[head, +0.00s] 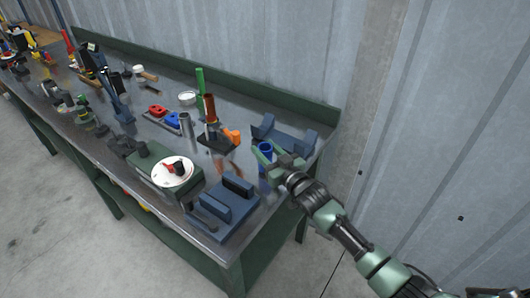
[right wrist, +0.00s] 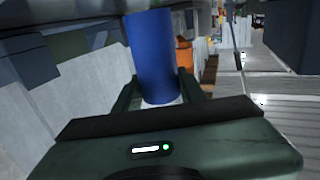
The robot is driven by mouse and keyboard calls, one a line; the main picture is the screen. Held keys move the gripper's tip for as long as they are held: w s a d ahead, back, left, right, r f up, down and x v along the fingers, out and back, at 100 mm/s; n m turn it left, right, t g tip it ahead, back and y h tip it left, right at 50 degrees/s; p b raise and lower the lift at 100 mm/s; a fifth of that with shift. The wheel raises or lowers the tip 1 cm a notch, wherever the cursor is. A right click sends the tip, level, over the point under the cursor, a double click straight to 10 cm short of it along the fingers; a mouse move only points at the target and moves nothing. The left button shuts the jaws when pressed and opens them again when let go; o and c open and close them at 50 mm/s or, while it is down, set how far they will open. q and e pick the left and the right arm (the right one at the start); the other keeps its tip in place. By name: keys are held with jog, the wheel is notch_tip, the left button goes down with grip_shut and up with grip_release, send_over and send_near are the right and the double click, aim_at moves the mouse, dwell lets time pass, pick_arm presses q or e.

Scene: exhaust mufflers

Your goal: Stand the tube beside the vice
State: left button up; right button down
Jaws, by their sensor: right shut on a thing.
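The blue tube (head: 265,149) is held about upright in my right gripper (head: 268,157), near the right end of the workbench. The right wrist view shows the blue tube (right wrist: 153,58) between the two fingers (right wrist: 158,92), which are shut on it. I cannot tell whether its lower end touches the bench. The blue-grey vice (head: 225,207), with two raised jaws, sits at the bench's front right corner, nearer the camera than the tube. The tube is apart from it. My left gripper is not in view.
A blue-grey bracket (head: 285,136) stands just behind the tube. A green machine with a round white plate (head: 172,173) is left of the vice. A dark stand with a brown cylinder (head: 209,107) and an orange part (head: 232,136) are behind. Some bare bench lies between stand and vice.

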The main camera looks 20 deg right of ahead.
jog(key=shift+f, duration=0.55)
jog(key=shift+f, duration=0.25)
jog(key=c, duration=0.8)
grip_release()
jog(key=shift+c, duration=0.2)
jog(key=shift+r, duration=0.15)
jog(key=shift+s, duration=0.15)
jog(key=b+v, duration=0.1)
jog(key=v, duration=1)
jog(key=shift+s, duration=0.35)
jog(key=shift+r, duration=0.15)
